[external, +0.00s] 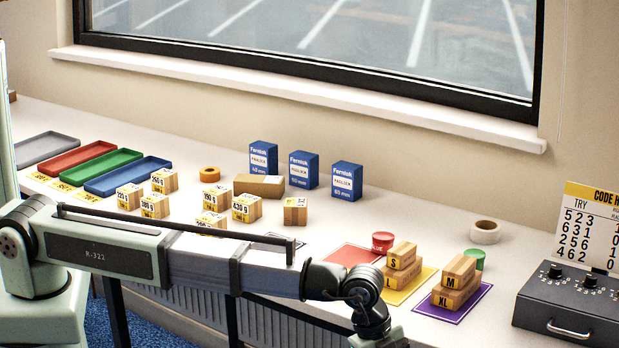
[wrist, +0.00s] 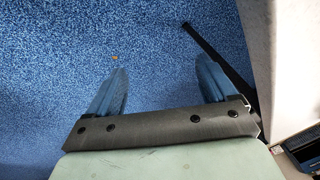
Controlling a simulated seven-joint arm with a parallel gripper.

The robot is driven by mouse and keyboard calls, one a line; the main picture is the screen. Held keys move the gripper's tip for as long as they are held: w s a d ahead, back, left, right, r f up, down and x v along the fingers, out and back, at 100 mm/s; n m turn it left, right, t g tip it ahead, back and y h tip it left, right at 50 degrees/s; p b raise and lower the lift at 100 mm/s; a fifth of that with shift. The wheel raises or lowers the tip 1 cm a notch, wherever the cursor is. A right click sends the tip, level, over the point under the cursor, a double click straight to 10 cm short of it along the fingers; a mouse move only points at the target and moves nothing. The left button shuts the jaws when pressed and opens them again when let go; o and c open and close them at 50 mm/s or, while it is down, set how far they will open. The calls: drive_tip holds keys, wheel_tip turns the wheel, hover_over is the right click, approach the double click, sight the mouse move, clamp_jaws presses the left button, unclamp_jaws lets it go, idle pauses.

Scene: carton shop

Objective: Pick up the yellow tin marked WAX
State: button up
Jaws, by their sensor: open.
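I see no yellow tin marked WAX in either view. A red tin (external: 382,242) stands on the bench behind the S and L cartons. A green tin (external: 474,259) stands behind the M carton and is partly hidden by it. My gripper (wrist: 161,64) shows in the wrist view with its two blue fingers apart and nothing between them. It points down over blue carpet, beside the bench edge. A tiny orange speck (wrist: 115,58) lies on the carpet, too small to identify. In the external view my fingers are below the frame.
The bench (external: 335,225) carries several small cartons (external: 247,207), blue Ferntek boxes (external: 304,170), tape rolls (external: 485,232), coloured mats (external: 352,255) and trays (external: 128,176). A dark control box (external: 570,305) stands at the right. The bench edge (wrist: 250,50) lies right of my fingers.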

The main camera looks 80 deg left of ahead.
drive_tip(key=w+a+r+m, duration=0.15)
drive_tip(key=a+r, duration=0.25)
drive_tip(key=r, duration=0.6)
drive_tip(key=s+a+r+g, duration=0.1)
drive_tip(key=s+a+r, duration=0.1)
drive_tip(key=a+r, duration=0.35)
drive_tip(key=s+a+r+g+y, duration=0.1)
drive_tip(key=s+a+r, duration=0.1)
drive_tip(key=a, duration=0.7)
drive_tip(key=s+a+r+g, duration=0.1)
drive_tip(key=a+r, duration=0.2)
drive_tip(key=a, duration=0.5)
drive_tip(key=f, duration=0.7)
drive_tip(key=shift+s+d, duration=0.15)
drive_tip(key=shift+d, duration=0.15)
drive_tip(key=shift+w+f, duration=0.15)
drive_tip(key=shift+f, duration=1.25)
drive_tip(key=shift+w+f, duration=0.1)
drive_tip(key=shift+f, duration=1.3)
drive_tip(key=shift+c, duration=0.3)
drive_tip(key=c, duration=1.1)
